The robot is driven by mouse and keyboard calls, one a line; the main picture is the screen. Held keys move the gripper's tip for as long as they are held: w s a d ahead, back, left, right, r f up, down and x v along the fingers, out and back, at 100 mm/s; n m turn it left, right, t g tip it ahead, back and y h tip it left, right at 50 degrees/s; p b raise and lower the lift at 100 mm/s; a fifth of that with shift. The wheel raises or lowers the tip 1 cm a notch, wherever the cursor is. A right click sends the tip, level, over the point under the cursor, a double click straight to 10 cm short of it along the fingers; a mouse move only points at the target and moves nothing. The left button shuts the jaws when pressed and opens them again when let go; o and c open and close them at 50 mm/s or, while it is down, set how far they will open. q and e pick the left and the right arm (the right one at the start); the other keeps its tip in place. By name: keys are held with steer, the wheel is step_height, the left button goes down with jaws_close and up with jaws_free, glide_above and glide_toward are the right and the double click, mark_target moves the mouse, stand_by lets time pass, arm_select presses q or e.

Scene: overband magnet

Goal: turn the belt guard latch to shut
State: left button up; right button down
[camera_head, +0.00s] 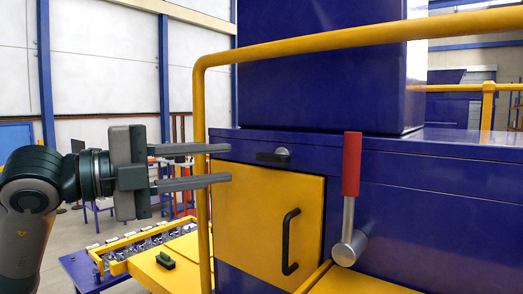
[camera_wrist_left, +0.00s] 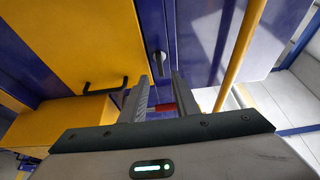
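The fingers also show in the wrist view (camera_wrist_left: 163,85). My right gripper is not in view.
A yellow guard rail (camera_head: 202,120) rises and bends across in front of the housing, close to my left fingers. A black door handle (camera_head: 288,240) is below the latch. A red-gripped lever (camera_head: 351,165) stands to the right. A yellow-blue bench (camera_head: 130,255) lies low at left.

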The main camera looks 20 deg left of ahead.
mark_target(266, 158)
arm_select(q)
steer(key=p+x, duration=0.3)
steer(key=x, duration=0.5)
steer(key=shift+d+r, duration=0.1)
steer(key=shift+w+d, duration=0.4)
steer(key=shift+c, duration=0.3)
jaws_close()
